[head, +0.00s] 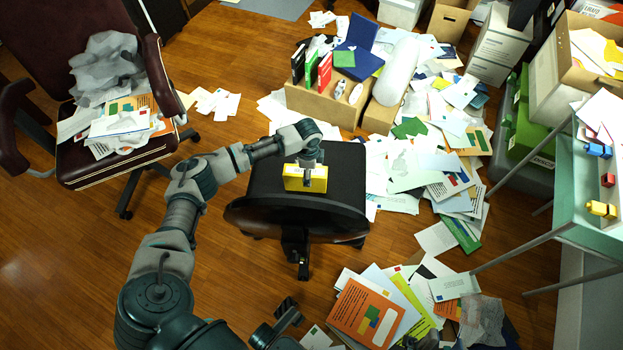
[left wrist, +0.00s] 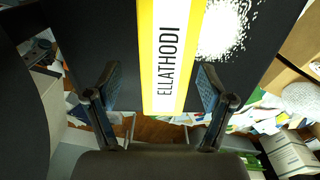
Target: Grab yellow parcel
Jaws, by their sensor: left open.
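The yellow parcel (head: 305,178) lies on the seat of a black chair (head: 345,175) in the head view.
The chair's backrest (head: 295,217) stands on the near side of the parcel. A cardboard box (head: 325,100) with folders is behind the chair. Papers (head: 430,170) cover the floor to the right. A maroon chair (head: 120,165) holds papers at left. A table (head: 590,200) stands at right.

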